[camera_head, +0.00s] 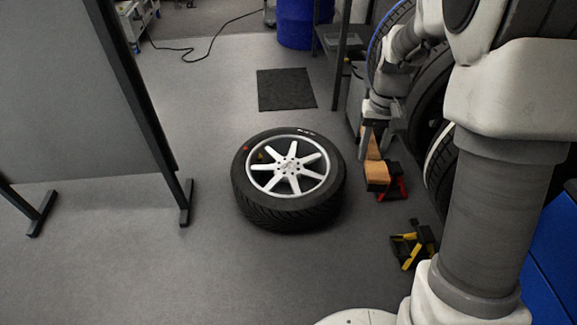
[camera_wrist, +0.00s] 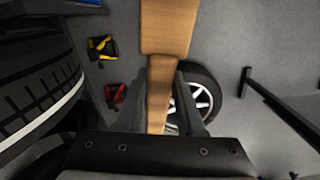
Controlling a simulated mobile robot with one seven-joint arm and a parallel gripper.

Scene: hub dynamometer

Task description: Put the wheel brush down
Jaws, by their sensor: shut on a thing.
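The wheel brush has a tan wooden handle and a wider wooden block. In the head view its block (camera_head: 377,171) points toward the camera, below my gripper (camera_head: 372,125). In the wrist view the block (camera_wrist: 167,28) is at the top middle, and the handle runs down between the fingers of my gripper (camera_wrist: 164,72). My gripper is shut on the handle. The brush appears held above the floor; its exact height is hard to tell. Bristles are not visible.
A tyre on a silver wheel (camera_head: 290,175) lies flat on the floor left of the brush. A red stand (camera_head: 397,186) and a yellow stand (camera_head: 408,249) are on the floor close by. Upright tyres (camera_head: 430,95) line the right. A dark mat (camera_head: 286,89) lies behind; open floor is at left.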

